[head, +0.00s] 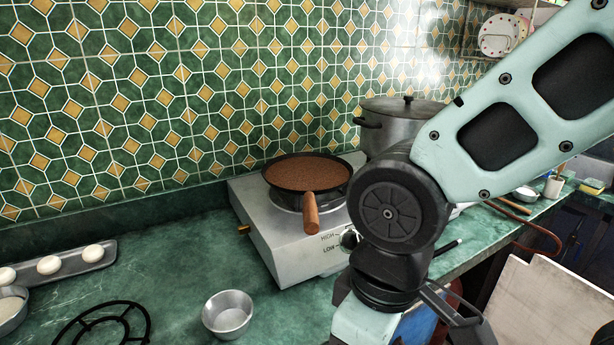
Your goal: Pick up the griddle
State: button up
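The griddle (307,173) is a round dark pan with a thin rim and a brown inner surface. It sits level on the burner of the silver gas hotplate (293,247). Its wooden handle (310,212) points toward me, over the hotplate's front. My arm comes in from the upper right and bends down just right of the griddle, covering part of the hotplate's right side. The arm's lower end runs out of the bottom edge, and no gripper fingertips can be made out. Nothing of mine is seen touching the griddle.
A lidded pot (398,122) stands behind my arm, right of the griddle. A small metal bowl (227,313) and a black burner grate (103,327) lie on the green counter (165,274). A tray (66,263) with white round pieces is at left. A tiled wall closes the back.

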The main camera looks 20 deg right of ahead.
aim_at(308, 175)
jog(key=u, duration=1.75)
jog(key=z, duration=1.75)
jog(key=k+j+z, duration=0.1)
jog(key=j+z, duration=0.25)
jog(key=k+j+z, duration=0.1)
jog(key=z, duration=0.25)
jog(key=j, duration=0.1)
